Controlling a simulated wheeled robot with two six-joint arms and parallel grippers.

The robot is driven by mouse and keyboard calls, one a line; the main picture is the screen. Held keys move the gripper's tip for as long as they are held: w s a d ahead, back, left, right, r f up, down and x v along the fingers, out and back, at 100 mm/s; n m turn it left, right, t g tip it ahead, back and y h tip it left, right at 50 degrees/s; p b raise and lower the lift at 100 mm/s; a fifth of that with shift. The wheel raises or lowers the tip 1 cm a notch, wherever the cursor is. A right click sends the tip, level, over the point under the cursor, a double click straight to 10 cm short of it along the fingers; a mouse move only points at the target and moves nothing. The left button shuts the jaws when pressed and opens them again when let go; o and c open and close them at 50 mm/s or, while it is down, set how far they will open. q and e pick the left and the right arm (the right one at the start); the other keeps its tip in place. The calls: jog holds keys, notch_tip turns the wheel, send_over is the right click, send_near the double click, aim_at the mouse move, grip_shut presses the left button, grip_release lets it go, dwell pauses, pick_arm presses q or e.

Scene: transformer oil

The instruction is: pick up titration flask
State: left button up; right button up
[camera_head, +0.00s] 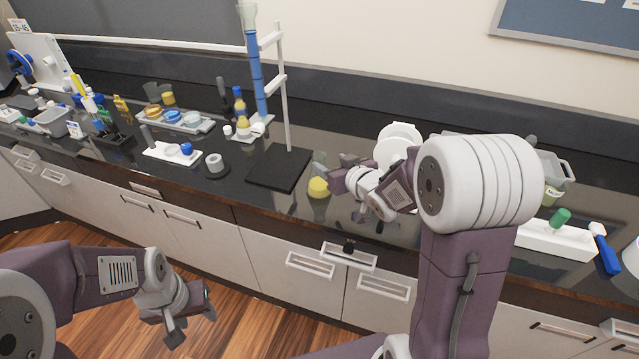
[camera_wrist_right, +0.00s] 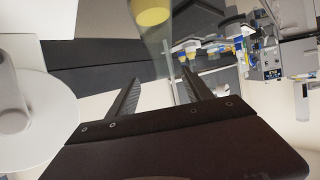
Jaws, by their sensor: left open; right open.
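A clear conical flask with yellow liquid in its base (camera_head: 318,187) stands on the dark bench near its front edge, right of the black stand base; I take it for the titration flask. My right gripper (camera_head: 338,180) is open just to the right of the flask, with its fingers toward it. In the right wrist view the flask (camera_wrist_right: 154,40) shows beyond the open fingers (camera_wrist_right: 160,82), its yellow base at the top. I cannot tell whether its neck is between the fingers. My left gripper (camera_head: 190,322) is open and empty, low over the floor in front of the cabinets.
A burette stand with a blue column (camera_head: 257,80) and black base (camera_head: 280,167) is left of the flask. A white round-topped device (camera_head: 398,140) stands behind my right arm. A grey ring-shaped item (camera_head: 215,163) and several bottles and trays fill the left bench.

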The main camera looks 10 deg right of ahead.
aim_at(322, 160)
jog(key=w, duration=0.1)
jog(key=w+a, duration=0.1)
jog(key=w+f, duration=0.1)
jog(key=shift+w+a, duration=0.15)
jog(key=shift+a, duration=0.25)
jog(key=shift+w+f, duration=0.2)
jog(key=shift+w, duration=0.15)
jog(key=shift+d, duration=0.1)
jog(key=shift+w+f, duration=0.1)
jog(key=shift+w, duration=0.3)
jog(key=x, duration=0.4)
jog(key=shift+w+p, duration=0.2)
jog(key=shift+p, duration=0.15)
jog(key=shift+s, duration=0.1)
jog(key=shift+c, duration=0.7)
jog(key=shift+s, duration=0.1)
jog(key=c, duration=0.5)
grip_shut()
